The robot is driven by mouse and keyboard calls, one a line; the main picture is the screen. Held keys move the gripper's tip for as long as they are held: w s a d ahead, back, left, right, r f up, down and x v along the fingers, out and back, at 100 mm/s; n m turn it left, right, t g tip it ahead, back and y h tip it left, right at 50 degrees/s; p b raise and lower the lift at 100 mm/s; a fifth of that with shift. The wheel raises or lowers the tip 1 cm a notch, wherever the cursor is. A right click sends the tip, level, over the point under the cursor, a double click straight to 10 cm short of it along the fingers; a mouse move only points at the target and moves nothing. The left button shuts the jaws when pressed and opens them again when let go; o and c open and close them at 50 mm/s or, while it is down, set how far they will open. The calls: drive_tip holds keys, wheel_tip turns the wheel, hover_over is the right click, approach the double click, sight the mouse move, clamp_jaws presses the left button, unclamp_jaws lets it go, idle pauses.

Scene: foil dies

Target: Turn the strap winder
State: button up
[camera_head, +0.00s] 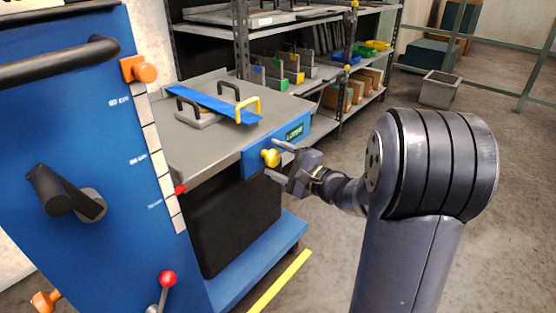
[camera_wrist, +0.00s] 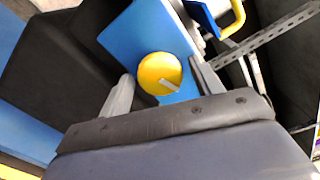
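A round yellow knob (camera_head: 270,158), apparently the strap winder, sits on the blue front panel (camera_head: 294,139) of the grey-topped bench. In the wrist view the yellow knob (camera_wrist: 159,72) shows face-on as a disc with a pale bar mark pointing to the lower right. My gripper (camera_head: 277,160) is open at the panel, with one finger above the knob and one below it in the head view. In the wrist view the fingers stand left and right of the knob, with a small gap visible on each side. Contact is not apparent.
A blue machine (camera_head: 95,140) with a black crank (camera_head: 62,190) and red-tipped lever (camera_head: 167,280) stands left. On the bench lie a blue bar (camera_head: 210,102) and a yellow handle (camera_head: 248,107). Shelves stand behind.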

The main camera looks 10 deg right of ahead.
drive_tip(key=shift+o, duration=0.2)
drive_tip(key=p+v, duration=0.3)
drive_tip(key=v, duration=0.8)
drive_tip(key=shift+w, duration=0.1)
drive_tip(key=shift+c, duration=0.3)
drive_tip(key=w+a+m+p, duration=0.2)
drive_tip(key=m+p, duration=0.2)
drive_tip(key=p, duration=0.3)
drive_tip(key=w+a+m+g+y+p, duration=0.1)
drive_tip(key=w+a+m+p, duration=0.1)
drive_tip(key=m+p, duration=0.3)
drive_tip(key=w+a+m+p, duration=0.2)
drive_tip(key=w+m+p, duration=0.2)
drive_tip(key=p, duration=0.6)
drive_tip(key=shift+w+m+y, duration=0.1)
drive_tip(key=shift+m+y, duration=0.2)
drive_tip(key=shift+m, duration=0.2)
drive_tip(key=shift+c, duration=0.3)
